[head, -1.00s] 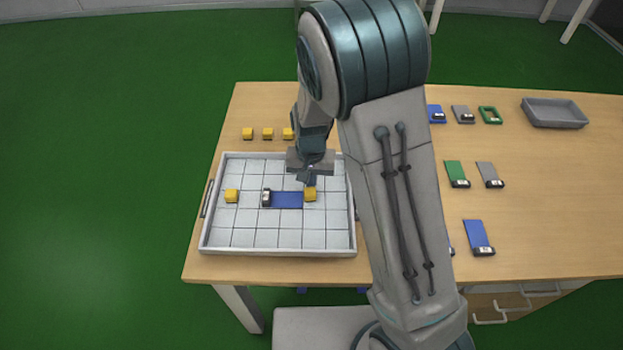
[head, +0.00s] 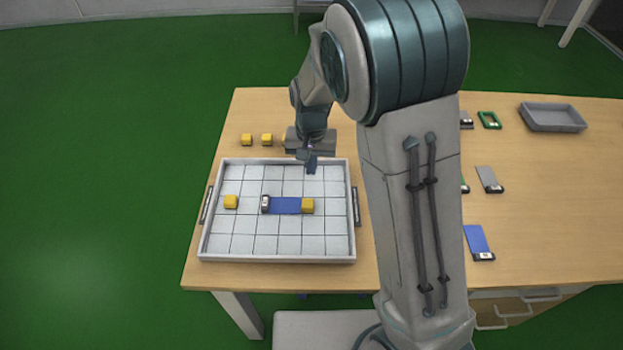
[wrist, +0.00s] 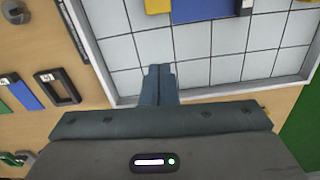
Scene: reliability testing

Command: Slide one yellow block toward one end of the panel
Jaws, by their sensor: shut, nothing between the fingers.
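In the head view a white gridded tray (head: 276,247) holds a blue panel (head: 285,205) with a dark-and-white piece (head: 265,204) at its left end. One yellow block (head: 307,206) sits at the panel's right end. Another yellow block (head: 231,202) stands apart, left of the panel. My gripper (head: 311,170) is shut and empty over the tray's far part, behind the right block and apart from it. In the wrist view my shut fingers (wrist: 159,72) show near the tray wall; the blue panel (wrist: 203,10) and a yellow block (wrist: 157,5) are cut by the top edge.
Yellow blocks (head: 247,140) stand on the table behind the tray. To the right lie blue, grey and green pieces (head: 478,240) and a grey bin (head: 553,117). My arm hides the middle of the table. The tray's front rows are clear.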

